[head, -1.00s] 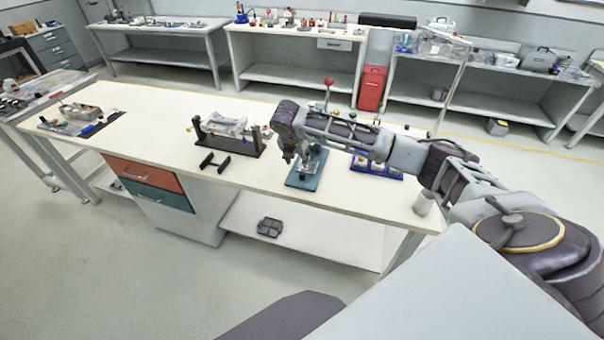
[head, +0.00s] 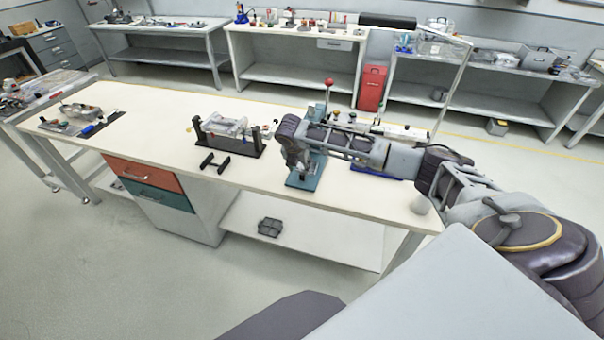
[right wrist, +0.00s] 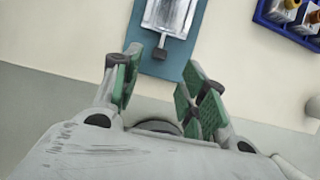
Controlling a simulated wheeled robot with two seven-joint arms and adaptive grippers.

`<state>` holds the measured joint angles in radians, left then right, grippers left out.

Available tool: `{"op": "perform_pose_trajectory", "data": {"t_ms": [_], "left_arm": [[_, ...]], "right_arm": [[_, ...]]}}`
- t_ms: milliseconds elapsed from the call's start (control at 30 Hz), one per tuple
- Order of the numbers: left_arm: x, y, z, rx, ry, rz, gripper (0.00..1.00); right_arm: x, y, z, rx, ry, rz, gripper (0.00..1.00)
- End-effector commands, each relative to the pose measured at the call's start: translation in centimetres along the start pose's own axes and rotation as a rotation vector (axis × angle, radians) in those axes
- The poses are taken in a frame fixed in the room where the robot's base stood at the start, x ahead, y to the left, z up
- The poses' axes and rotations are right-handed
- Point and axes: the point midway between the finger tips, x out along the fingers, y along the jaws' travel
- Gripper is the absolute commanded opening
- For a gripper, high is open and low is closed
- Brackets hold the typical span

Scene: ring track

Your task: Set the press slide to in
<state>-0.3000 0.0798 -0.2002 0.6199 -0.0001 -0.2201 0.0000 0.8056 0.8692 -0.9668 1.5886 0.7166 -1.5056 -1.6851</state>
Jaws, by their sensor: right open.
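The press stands on the bench with a teal base (head: 303,182) and a lever topped by a red ball (head: 328,82). My right arm hides much of its middle in the head view. In the right wrist view, the silver press slide (right wrist: 172,15) lies over the teal base (right wrist: 187,55), and a short stem with a dark knob (right wrist: 160,54) points toward me. My right gripper (right wrist: 163,62) is open, with its green-padded fingers on either side of the knob's line. I cannot tell whether they touch it. My left gripper is not in view.
A blue tray with small bottles (right wrist: 290,18) is right of the press. A black-ended fixture (head: 228,132) and a black H-shaped piece (head: 214,163) are to the left. A light cup (head: 421,205) stands near the bench's right end.

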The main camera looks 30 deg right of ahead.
Motion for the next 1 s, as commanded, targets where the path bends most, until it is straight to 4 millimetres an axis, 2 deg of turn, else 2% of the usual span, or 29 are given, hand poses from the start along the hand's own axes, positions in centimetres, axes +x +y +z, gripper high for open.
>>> {"op": "perform_pose_trajectory", "data": {"t_ms": [200, 600, 800, 1000], "left_arm": [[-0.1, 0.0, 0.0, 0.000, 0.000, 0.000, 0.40], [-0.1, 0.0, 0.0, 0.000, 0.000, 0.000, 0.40], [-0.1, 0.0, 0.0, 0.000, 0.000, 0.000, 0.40], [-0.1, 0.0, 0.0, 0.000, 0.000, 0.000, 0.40]], "right_arm": [[2.8, 0.0, 0.0, 0.000, 0.001, -0.001, 0.43], [7.0, 0.0, 0.0, 0.001, 0.001, 0.000, 0.43], [8.0, 0.1, 0.0, -0.001, 0.000, 0.001, 0.43], [8.2, 0.0, 0.0, -0.001, 0.000, 0.001, 0.43]]}}
